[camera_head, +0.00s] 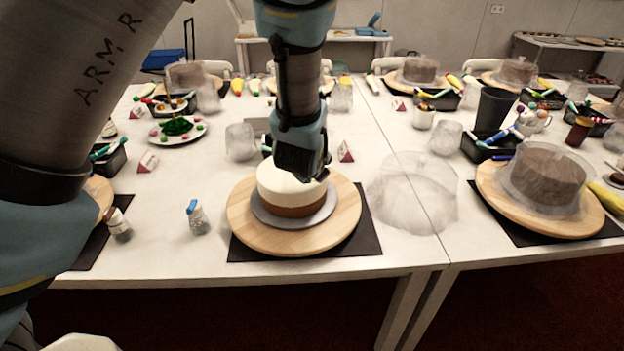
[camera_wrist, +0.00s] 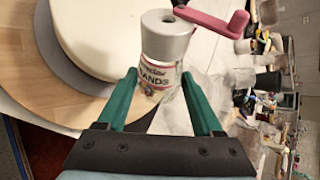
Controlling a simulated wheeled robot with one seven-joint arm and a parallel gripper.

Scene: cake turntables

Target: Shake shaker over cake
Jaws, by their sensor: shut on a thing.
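The cake (camera_head: 288,206), white on top and brown at the side, sits on a grey plate on a round wooden turntable (camera_head: 243,216). My gripper (camera_head: 302,172) is above the cake's right part in the head view. In the wrist view my gripper (camera_wrist: 158,90) has its green fingers shut on a shaker (camera_wrist: 158,70). The shaker has a silver top, a clear labelled body and a pink crank handle (camera_wrist: 215,20). The white cake top (camera_wrist: 100,35) lies to its left there. I cannot make out the shaker in the head view; my gripper seems to hide it.
A blue-capped bottle (camera_head: 197,217) and a white-capped bottle (camera_head: 119,224) stand left of the turntable. A clear cover (camera_head: 413,192) stands to its right. Another turntable (camera_head: 580,220) with a covered brown cake is further right. Trays and cups fill the back.

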